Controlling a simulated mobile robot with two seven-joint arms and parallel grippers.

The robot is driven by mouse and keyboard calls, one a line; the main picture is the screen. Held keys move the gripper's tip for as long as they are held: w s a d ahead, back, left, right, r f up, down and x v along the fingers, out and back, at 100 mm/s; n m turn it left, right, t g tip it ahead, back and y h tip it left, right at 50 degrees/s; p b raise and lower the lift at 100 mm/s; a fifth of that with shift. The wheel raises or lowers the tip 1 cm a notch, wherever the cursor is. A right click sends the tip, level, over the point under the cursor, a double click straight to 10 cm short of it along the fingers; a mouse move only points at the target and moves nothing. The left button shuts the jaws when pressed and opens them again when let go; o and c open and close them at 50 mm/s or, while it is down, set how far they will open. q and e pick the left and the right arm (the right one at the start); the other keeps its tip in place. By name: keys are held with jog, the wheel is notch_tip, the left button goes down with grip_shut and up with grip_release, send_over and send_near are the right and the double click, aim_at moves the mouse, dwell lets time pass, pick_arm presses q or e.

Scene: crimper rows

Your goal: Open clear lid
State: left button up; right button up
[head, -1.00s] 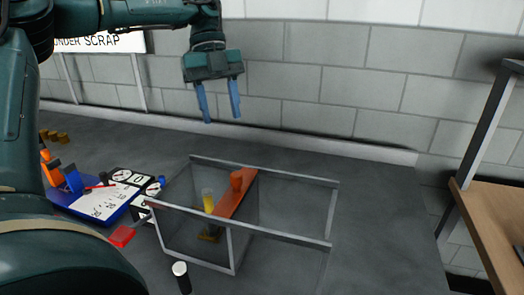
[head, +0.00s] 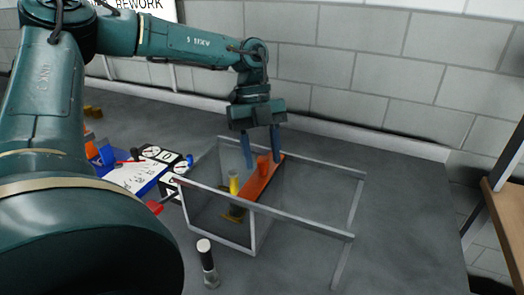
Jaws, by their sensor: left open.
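The clear lid (head: 217,212) is a see-through, grey-edged box shape at the middle of the table. Inside or under it I see a yellow-topped piece (head: 234,182) and an orange bar (head: 262,185) with an upright orange knob. Two grey rails run on to the right of the clear panels. My left gripper (head: 262,158) is open, pointing down at the lid's far side. Its two blue fingers show on either side of the orange knob in the picture; I cannot tell whether they touch anything. My right gripper is not in view.
A blue board (head: 137,178) with white sheets and a red handle (head: 154,207) lie to the left. A block wall is behind. The table is clear to the right, before a wooden shelf (head: 508,220).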

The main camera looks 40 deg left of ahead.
pick_arm(q)
jog(key=shift+f, duration=0.15)
jog(key=shift+c, duration=0.4)
grip_shut()
